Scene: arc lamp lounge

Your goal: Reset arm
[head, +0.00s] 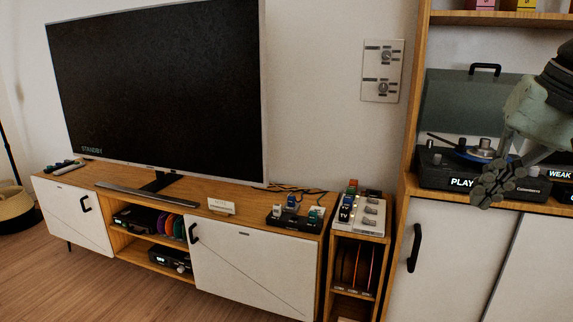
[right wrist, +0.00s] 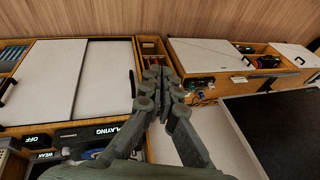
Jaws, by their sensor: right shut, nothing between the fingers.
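My right gripper (head: 494,188) comes in from the right edge of the head view. It hangs in front of the turntable (head: 445,166) on the right-hand wooden unit. In the right wrist view the same gripper (right wrist: 165,85) shows with its fingers together and nothing between them. My left gripper is not in view.
A large dark TV (head: 160,80) stands on a wooden cabinet (head: 250,260) with white doors. A small box with switches and plugs (head: 362,212) stands between cabinet and shelf unit. A wall plate with two knobs (head: 382,71) is above. The floor (head: 120,290) in front is clear.

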